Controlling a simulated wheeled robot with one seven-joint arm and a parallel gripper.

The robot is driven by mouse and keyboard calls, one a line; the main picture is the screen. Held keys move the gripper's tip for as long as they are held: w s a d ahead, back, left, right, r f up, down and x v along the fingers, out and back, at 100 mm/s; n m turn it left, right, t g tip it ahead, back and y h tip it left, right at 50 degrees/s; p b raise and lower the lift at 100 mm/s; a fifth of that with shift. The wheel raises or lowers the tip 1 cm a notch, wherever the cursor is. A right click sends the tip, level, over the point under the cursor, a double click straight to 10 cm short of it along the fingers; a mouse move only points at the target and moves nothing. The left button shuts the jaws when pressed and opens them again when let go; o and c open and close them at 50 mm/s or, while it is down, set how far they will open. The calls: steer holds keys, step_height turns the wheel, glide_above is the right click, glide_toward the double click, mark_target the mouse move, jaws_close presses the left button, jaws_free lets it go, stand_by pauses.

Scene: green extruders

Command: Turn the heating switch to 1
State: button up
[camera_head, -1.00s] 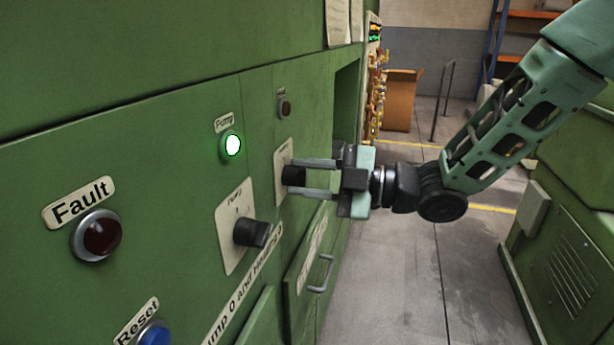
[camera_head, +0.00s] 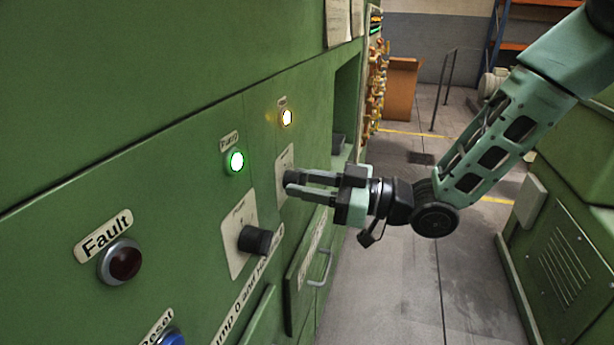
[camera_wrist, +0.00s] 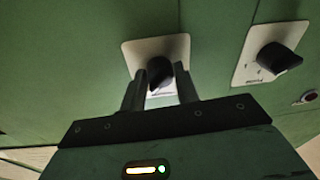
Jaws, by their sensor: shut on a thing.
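The heating switch is a black knob (camera_head: 291,176) on a pale plate (camera_head: 285,160), right of the pump switch in the head view. In the wrist view the knob (camera_wrist: 159,69) stands between my two fingers, turned at an angle on its plate (camera_wrist: 181,46). My gripper (camera_head: 293,184) is shut on this knob, its fingers reaching to the panel; it also shows in the wrist view (camera_wrist: 159,86). The fingers hide part of the knob and its markings. The lamp (camera_head: 287,117) above the switch glows yellow.
The pump switch (camera_head: 254,240) is close by on the left, under a lit green lamp (camera_head: 236,161). The dark fault lamp (camera_head: 120,261) and blue reset button (camera_head: 172,338) are further left. A handle (camera_head: 321,268) sticks out below. The aisle floor (camera_head: 400,290) is clear.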

steer(key=shift+m+p, duration=0.35)
steer(key=shift+m, duration=0.75)
steer(key=o, duration=1)
steer(key=shift+c, duration=0.2)
steer(key=b+v, duration=0.3)
steer(key=v, duration=1.4)
steer(key=shift+s+d, duration=0.15)
steer(key=shift+d, duration=0.05)
steer(key=shift+f, duration=0.1)
